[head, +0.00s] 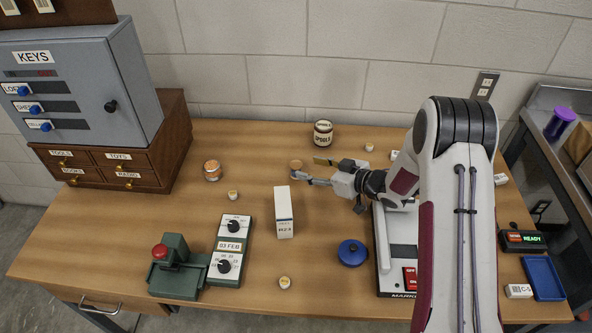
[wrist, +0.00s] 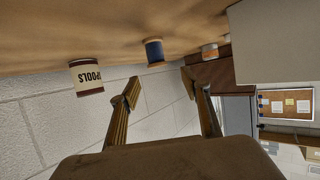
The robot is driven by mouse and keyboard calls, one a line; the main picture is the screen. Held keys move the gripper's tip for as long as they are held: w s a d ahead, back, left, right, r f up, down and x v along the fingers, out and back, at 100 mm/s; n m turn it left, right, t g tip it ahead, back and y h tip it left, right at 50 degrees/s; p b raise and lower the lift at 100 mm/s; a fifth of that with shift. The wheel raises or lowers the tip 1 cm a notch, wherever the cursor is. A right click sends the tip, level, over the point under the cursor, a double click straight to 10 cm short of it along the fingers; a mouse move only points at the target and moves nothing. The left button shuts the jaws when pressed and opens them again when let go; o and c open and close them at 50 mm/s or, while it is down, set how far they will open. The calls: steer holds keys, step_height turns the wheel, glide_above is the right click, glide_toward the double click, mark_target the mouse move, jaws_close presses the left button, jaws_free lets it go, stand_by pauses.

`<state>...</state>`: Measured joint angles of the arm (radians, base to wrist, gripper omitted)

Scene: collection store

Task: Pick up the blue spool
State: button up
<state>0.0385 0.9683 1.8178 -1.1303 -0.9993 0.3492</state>
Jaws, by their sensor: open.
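The blue spool (wrist: 154,52) stands on the table in the wrist view, blue between tan ends. In the head view a small round tan top (head: 296,164), which looks like the same spool, shows just left of my fingertips. My gripper (head: 314,171) is open and empty, with its fingers pointing left over the table. In the wrist view the two fingers of my gripper (wrist: 159,87) are spread apart, and the spool is beyond their tips, in line with the gap and not visibly touched.
A SPOOLS jar (head: 323,133) stands behind my gripper.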

mark_target(300, 167)
steer(key=shift+x, duration=1.3)
steer(key=shift+w+f, duration=0.1)
steer(key=shift+w+a+f, duration=0.45)
steer(key=shift+a+f, duration=0.1)
steer(key=shift+x, duration=1.6)
steer(key=shift+d+f, duration=0.1)
steer(key=shift+f, duration=0.05)
steer(key=c, duration=1.1)
